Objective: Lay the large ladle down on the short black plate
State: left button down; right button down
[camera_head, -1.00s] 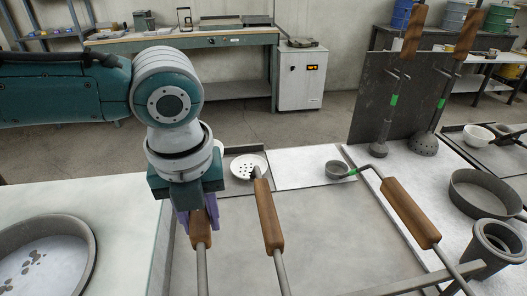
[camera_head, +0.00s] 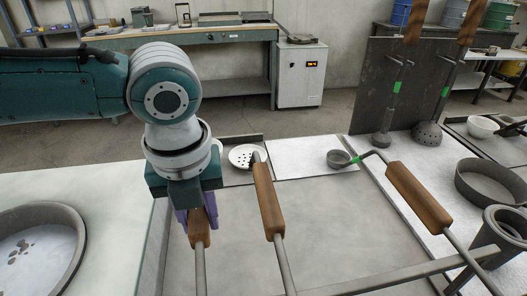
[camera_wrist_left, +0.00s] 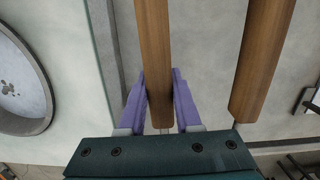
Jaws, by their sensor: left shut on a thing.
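My left gripper (camera_head: 197,215) reaches down with its purple fingers shut on a brown wooden handle (camera_head: 201,232). In the left wrist view the fingers (camera_wrist_left: 160,105) lie on both sides of this handle (camera_wrist_left: 154,50). A metal rod runs from the handle out of the bottom of the head view; the tool's head is hidden, so I cannot tell if it is the large ladle. A second wooden handle (camera_head: 268,200) lies just right of it, apart. A dark flat plate (camera_head: 236,178) shows behind the gripper, partly hidden; I cannot tell if it is the short black plate. My right gripper is not in view.
A small cup-shaped ladle (camera_head: 339,159) and a third wooden handle (camera_head: 419,198) are to the right. A dark upright panel (camera_head: 372,95) has tools against it. A round pan (camera_head: 72,222) stands at left.

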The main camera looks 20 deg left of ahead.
pick_arm(q)
jog(key=shift+f, duration=0.1)
jog(key=c, duration=0.8)
grip_release()
jog(key=shift+w, duration=0.1)
jog(key=shift+o, duration=1.4)
jog(key=r, duration=0.3)
jog(key=r+p, duration=0.1)
jog(key=r, duration=0.2)
jog(key=s+r, duration=0.1)
jog(key=r, duration=0.3)
jog(key=shift+d, duration=0.3)
notch_tip(320, 180, up, 7)
jog(key=p, duration=0.9)
jog(key=shift+s+f, duration=0.1)
